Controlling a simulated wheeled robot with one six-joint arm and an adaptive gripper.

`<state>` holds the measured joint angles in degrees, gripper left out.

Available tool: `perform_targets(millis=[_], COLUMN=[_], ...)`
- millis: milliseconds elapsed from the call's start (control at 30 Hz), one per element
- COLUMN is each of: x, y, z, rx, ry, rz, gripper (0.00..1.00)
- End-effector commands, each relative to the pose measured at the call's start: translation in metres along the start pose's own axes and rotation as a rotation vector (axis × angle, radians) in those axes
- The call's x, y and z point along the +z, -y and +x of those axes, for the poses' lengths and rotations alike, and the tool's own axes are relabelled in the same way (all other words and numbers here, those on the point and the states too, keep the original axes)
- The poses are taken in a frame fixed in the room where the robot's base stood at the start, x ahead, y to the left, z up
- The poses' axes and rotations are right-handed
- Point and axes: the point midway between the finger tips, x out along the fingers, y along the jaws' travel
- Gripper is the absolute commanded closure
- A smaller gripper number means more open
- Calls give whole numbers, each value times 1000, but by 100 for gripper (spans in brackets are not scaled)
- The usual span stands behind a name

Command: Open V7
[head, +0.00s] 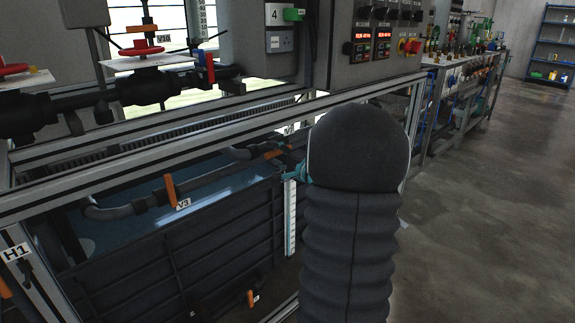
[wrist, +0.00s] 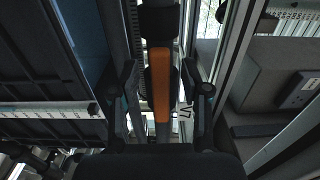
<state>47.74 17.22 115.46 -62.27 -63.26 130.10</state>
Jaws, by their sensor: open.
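In the wrist view the V7 valve's orange lever handle (wrist: 160,84) runs lengthwise up the middle of the picture. A white tag reading V7 (wrist: 185,110) sits just right of its lower end, seen turned. My gripper (wrist: 158,76) is open, with one finger on each side of the handle. Gaps show between fingers and handle; I see no clear contact. In the head view my dark arm hides most of the gripper; a teal part of it (head: 296,172) shows at the arm's left, near an orange handle (head: 275,153) that looks like the same one.
A metal frame rail (head: 200,148) crosses above the dark tank (head: 170,265). Another orange valve handle, V3 (head: 170,187), is on a pipe to the left. A control cabinet (head: 340,75) stands behind. Open floor (head: 480,220) lies to the right.

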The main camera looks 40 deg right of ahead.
Motion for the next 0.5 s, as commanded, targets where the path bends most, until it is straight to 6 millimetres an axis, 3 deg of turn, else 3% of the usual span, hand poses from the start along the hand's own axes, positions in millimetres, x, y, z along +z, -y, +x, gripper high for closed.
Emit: perform_targets(millis=[500], x=[-1], y=[0], z=[-52], rx=[0], ry=[-3], rz=[0], gripper=[53])
